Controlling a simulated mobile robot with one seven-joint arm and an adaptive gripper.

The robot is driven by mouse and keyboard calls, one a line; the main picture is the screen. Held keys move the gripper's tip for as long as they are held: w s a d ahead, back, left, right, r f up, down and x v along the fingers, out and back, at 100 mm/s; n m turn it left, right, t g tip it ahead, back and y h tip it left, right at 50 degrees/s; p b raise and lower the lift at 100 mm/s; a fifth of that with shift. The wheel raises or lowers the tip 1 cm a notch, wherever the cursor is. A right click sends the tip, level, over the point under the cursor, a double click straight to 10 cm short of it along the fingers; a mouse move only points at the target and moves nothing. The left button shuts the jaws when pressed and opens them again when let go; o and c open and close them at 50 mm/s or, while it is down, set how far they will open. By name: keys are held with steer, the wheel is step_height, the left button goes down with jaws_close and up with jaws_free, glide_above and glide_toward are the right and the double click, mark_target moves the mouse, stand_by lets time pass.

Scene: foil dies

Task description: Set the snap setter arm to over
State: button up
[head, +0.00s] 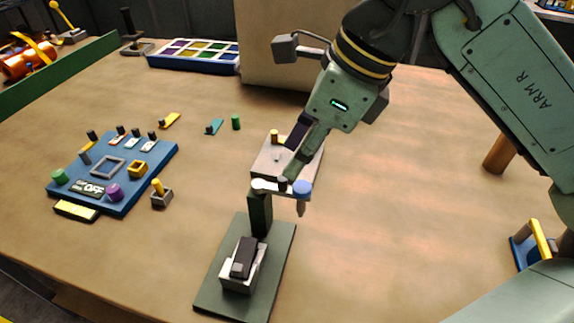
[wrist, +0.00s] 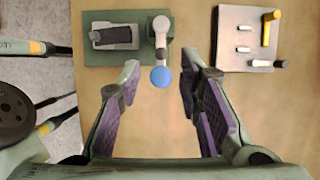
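The snap setter has a dark green base plate (head: 215,288) with a grey block (head: 238,275) on it and a green post (head: 260,215). Its pale arm (head: 268,186) ends in a blue disc (head: 302,188) and points out to the side, off the block. In the wrist view the arm (wrist: 161,52) runs from the post down to the blue disc (wrist: 160,77), with the block (wrist: 113,36) to the left. My gripper (wrist: 161,84) is open, its fingers on either side of the disc in the picture, no contact visible. In the head view the gripper (head: 290,168) hides part of the arm.
A pale board with pegs (head: 262,172) stands just behind the setter; it also shows in the wrist view (wrist: 232,50). A blue panel (head: 125,200) with switches and a small yellow-handled lever (head: 160,195) are to the left. The table right of the setter is mostly clear.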

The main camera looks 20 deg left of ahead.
mark_target(283, 178)
steer(key=x, duration=0.5)
steer(key=shift+a+f+p, duration=0.15)
steer(key=shift+f+p, duration=0.15)
steer(key=shift+p, duration=0.1)
steer(key=shift+c, duration=0.5)
jaws_close()
steer(key=shift+w+r, duration=0.1)
